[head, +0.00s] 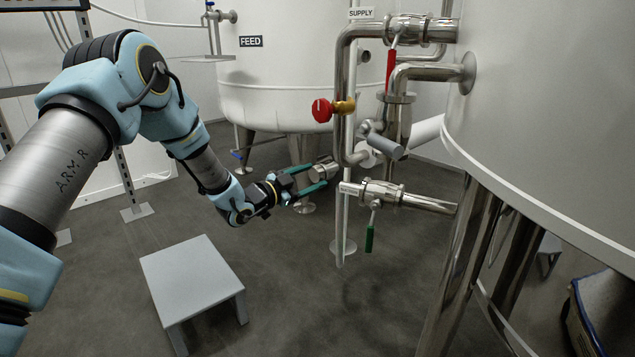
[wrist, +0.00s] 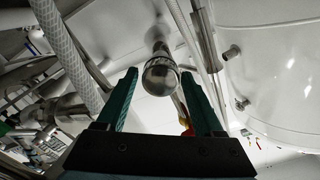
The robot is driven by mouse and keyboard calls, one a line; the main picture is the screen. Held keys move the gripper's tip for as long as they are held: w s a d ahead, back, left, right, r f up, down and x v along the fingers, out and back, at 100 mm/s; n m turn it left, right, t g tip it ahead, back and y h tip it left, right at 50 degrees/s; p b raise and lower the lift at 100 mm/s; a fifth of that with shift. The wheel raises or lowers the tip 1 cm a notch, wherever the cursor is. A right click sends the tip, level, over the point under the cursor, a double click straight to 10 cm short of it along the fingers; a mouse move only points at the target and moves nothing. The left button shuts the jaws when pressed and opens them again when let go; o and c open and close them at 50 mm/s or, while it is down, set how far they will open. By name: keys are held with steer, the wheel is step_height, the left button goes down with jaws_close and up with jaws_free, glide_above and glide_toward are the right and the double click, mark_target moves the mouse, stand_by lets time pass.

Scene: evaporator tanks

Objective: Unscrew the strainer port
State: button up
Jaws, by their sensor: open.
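A short metal cylinder with a rounded end, which looks like the strainer port (head: 325,170), sits on the pipework left of the vertical supply pipe in the head view. In the wrist view, the strainer port (wrist: 160,73) faces me near the centre, with its stem running up behind it. My gripper (head: 316,176) is open, its green fingers pointing at the port from the left. In the wrist view, my gripper (wrist: 160,80) has one finger to each side of the port's end, with visible gaps. I cannot tell exactly how deep the port reaches between the fingertips.
A red knob (head: 322,110), red lever (head: 390,68), grey cylinder (head: 385,143) and green lever (head: 369,238) crowd the pipes. The FEED tank (head: 280,90) stands behind; a large tank (head: 560,120) stands right. A low grey stool (head: 190,275) is below my arm. Floor around it is clear.

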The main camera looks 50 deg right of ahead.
steer(key=shift+m, duration=0.6)
steer(key=m+b, duration=0.3)
steer(key=b, duration=0.1)
steer(key=shift+f, duration=0.2)
steer(key=shift+w+r+m+b, duration=0.1)
steer(key=shift+r+m+b, duration=0.1)
steer(key=shift+m+b, duration=0.7)
steer(key=shift+f+m+b, duration=0.15)
steer(key=shift+m+b, duration=0.35)
steer(key=shift+m, duration=0.2)
steer(key=m+b, duration=0.2)
steer(key=b, duration=0.1)
steer(key=shift+m, duration=0.4)
steer(key=shift+m+b, duration=0.7)
steer(key=shift+b, duration=0.15)
steer(key=shift+b, duration=0.3)
